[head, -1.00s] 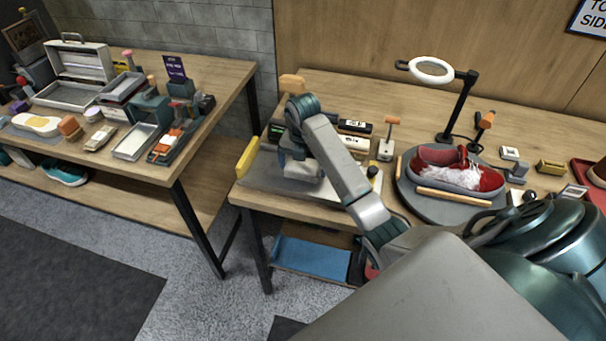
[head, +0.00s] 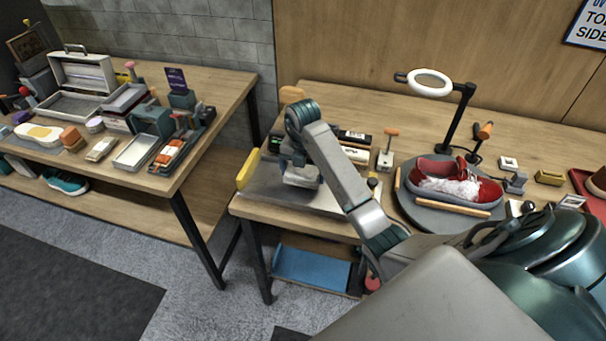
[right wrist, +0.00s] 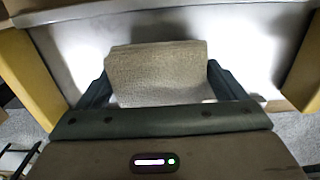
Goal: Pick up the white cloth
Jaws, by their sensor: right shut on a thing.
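The white cloth (right wrist: 158,70) looks like a folded, textured off-white pad in the right wrist view. It sits between the two fingers of my right gripper (right wrist: 158,88), which is shut on it. In the head view my right gripper (head: 300,172) points down over the grey tray (head: 262,182) on the workbench, and the cloth is mostly hidden there by the gripper. I cannot tell whether the cloth still touches the tray. My left gripper is not in view.
A red sneaker (head: 480,190) with white foam sits on a round grey stand right of my arm. A ring lamp (head: 430,82) stands behind it. A yellow block (head: 248,170) borders the tray's left side. A second table (head: 215,100) with cases and brushes is at left.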

